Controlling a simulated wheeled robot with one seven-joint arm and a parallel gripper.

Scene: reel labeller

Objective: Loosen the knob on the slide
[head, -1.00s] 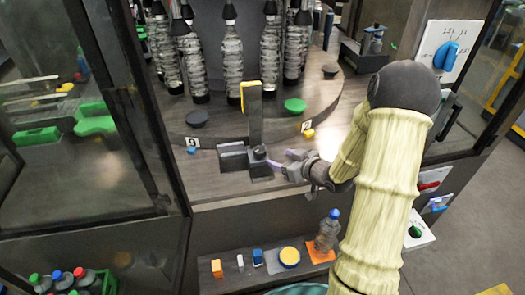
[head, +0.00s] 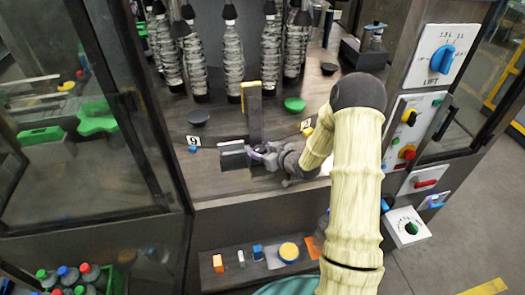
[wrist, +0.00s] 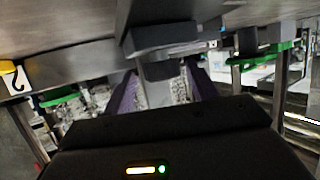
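The slide (head: 232,160) is a dark block with a pale top edge on the machine's deck, beside an upright dark post (head: 255,115) with a yellow cap. My gripper (head: 262,152) is at the slide's right side, near the post's foot, and covers the knob in the head view. In the wrist view, my gripper's two purple-padded fingers (wrist: 162,85) stand apart. A dark, blunt piece that looks like the knob (wrist: 160,70) lies between or just beyond their tips, below a grey block (wrist: 165,38). I cannot tell if the fingers touch it.
Several clear bottles (head: 233,60) hang behind the slide. A green disc (head: 294,104) and a dark disc (head: 198,117) sit on the deck. A glass door (head: 80,120) stands left, a control panel (head: 410,125) right. A lower shelf (head: 225,282) holds small items.

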